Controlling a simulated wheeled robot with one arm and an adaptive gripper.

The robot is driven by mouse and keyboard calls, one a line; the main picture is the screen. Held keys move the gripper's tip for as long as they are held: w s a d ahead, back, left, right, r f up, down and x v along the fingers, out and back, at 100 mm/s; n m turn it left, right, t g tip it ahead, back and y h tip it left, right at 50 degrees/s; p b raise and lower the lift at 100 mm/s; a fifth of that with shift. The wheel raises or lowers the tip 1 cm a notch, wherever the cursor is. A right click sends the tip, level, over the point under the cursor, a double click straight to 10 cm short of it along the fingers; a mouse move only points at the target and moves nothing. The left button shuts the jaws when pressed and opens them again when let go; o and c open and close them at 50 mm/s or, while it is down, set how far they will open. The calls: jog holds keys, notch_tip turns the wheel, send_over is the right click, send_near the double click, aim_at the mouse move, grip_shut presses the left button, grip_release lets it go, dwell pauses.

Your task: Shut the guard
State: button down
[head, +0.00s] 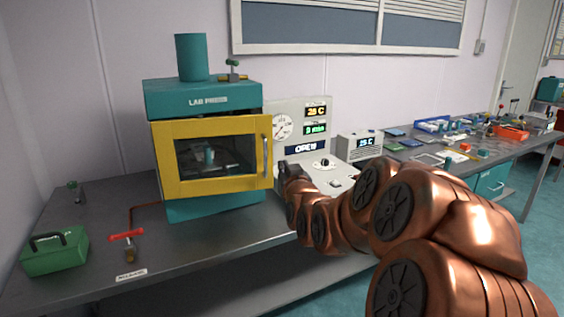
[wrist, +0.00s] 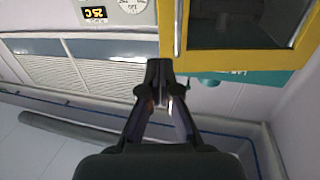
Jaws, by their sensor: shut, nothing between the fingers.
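The guard (head: 210,188) is a yellow framed door with a dark window on the front of the teal lab press (head: 203,100). Its silver handle (head: 265,155) runs upright along the right side. The guard's right edge stands out past the press body, so it looks slightly ajar; the panel display (head: 305,148) seems to read OPEN. My gripper (head: 285,167) is just right of the guard's handle edge, partly hidden by my own arm. In the wrist view my gripper (wrist: 158,66) is shut and empty beside the guard's yellow frame (wrist: 240,60). I cannot tell whether they touch.
The control panel (head: 298,110) and a small grey temperature unit (head: 360,147) stand right of the press. A green box (head: 55,252) and a red-handled valve (head: 127,240) are at the bench's left.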

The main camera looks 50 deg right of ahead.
aim_at(272, 147)
jog(key=p+x, duration=0.8)
jog(key=x, duration=0.4)
jog(key=shift+a+r, duration=0.15)
jog(key=shift+w+d, duration=0.3)
jog(key=shift+w, duration=0.25)
